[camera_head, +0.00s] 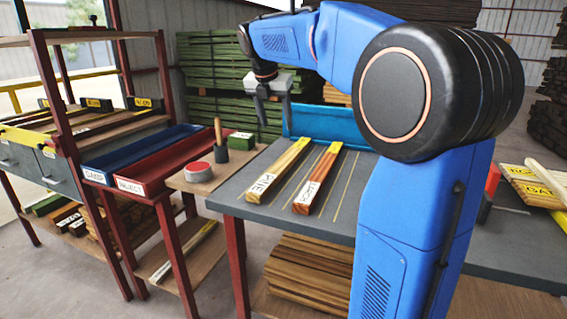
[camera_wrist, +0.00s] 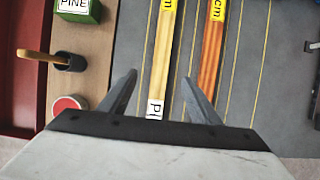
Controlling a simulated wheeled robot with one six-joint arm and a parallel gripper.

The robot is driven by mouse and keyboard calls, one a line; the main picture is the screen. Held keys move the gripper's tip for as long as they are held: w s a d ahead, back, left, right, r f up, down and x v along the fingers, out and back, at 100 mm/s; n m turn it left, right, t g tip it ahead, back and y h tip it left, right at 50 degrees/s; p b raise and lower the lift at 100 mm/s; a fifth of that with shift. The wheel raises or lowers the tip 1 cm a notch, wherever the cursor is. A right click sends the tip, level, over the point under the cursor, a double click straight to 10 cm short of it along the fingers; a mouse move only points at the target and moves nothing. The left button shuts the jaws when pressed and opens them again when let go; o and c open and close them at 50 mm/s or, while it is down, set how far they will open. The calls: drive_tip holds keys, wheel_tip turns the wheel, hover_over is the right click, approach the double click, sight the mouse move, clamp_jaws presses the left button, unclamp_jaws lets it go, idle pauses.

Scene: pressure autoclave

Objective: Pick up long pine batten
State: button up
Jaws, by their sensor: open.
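The long pine batten (camera_head: 279,169) is a pale yellow strip with a white PINE label at its near end. It lies on the grey worktable (camera_head: 236,204), next to the redder larch batten (camera_head: 318,181) on its right. In the wrist view the pine batten (camera_wrist: 163,60) runs up the picture between my fingers, and the larch batten (camera_wrist: 211,60) lies to the right. My gripper (camera_head: 268,112) hangs above the table's far side in the head view, apart from the battens. In the wrist view my gripper (camera_wrist: 160,95) is open and empty, with its fingertips on either side of the pine batten.
Left of the table are a red REJECT tray (camera_head: 170,165), a blue tray (camera_head: 140,147), a dark cup with a wooden-handled tool (camera_head: 220,150), a red-topped round tin (camera_head: 198,172) and a green PINE box (camera_head: 242,141). A blue bin (camera_head: 325,124) stands at the table's back.

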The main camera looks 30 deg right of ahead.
hover_over(285, 160)
drive_tip(key=s+a, duration=0.1)
drive_tip(key=a, duration=0.1)
wheel_tip(285, 160, down, 11)
drive_tip(key=shift+r, duration=0.1)
drive_tip(key=shift+d+x, duration=0.1)
drive_tip(key=shift+x, duration=1.25)
drive_tip(key=shift+d+x, duration=0.15)
drive_tip(key=shift+x, duration=1.15)
drive_tip(key=shift+s, duration=0.2)
drive_tip(key=c, duration=1.4)
